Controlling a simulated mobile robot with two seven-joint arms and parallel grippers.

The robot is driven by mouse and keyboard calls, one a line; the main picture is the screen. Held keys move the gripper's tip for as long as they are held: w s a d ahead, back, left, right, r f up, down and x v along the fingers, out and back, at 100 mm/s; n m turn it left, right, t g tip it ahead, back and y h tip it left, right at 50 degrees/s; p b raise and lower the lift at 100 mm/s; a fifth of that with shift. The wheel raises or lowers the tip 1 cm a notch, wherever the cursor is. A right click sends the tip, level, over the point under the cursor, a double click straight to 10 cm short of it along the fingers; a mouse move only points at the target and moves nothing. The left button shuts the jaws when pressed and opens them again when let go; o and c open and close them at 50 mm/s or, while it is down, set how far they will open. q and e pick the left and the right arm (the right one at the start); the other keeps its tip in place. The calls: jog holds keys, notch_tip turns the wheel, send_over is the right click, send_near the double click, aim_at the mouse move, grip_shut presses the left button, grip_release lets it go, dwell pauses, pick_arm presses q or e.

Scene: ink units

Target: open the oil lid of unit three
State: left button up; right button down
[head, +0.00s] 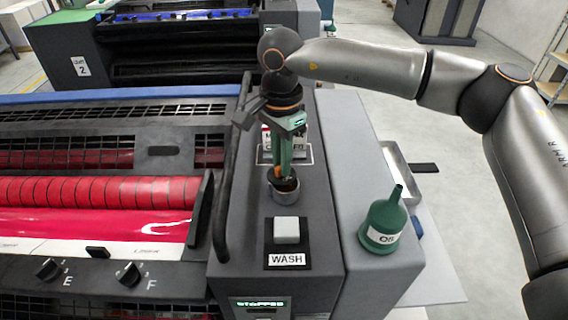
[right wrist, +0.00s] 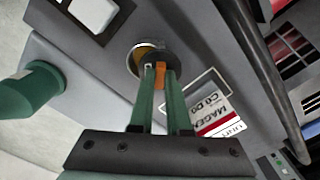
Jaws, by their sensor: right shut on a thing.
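The oil port (head: 285,194) is a short silver cup on the grey side housing of the press with magenta rollers. It shows as a round metal rim in the right wrist view (right wrist: 133,61). My right gripper (head: 286,174) points down into it, its green fingers shut on an orange tab (right wrist: 160,75) of the lid. A dark part shows at the fingertips, with an amber patch beside it inside the rim. The fingers hide much of the lid, and I cannot tell how far it is lifted. No unit number shows on this press. My left gripper is not in view.
A WASH button (head: 287,230) sits in front of the port. A green oil can (head: 384,220) stands on the housing's right side. A black handrail (head: 232,170) runs along the left. Unit 2 (head: 81,66) stands behind, with open floor to the right.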

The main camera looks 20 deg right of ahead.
aim_at(270, 170)
jog(key=n, duration=0.3)
jog(key=w+n, duration=0.1)
jog(key=shift+a+n, duration=0.3)
jog(key=shift+a, duration=0.1)
jog(key=n, duration=0.3)
jog(key=a+n, duration=0.1)
jog(key=n, duration=0.1)
jog(key=shift+w, duration=0.3)
jog(key=shift+a, duration=0.1)
jog(key=c, duration=0.9)
grip_release()
notch_tip(270, 170, up, 12)
jog(key=shift+r+b, duration=0.25)
jog(key=shift+b, duration=0.25)
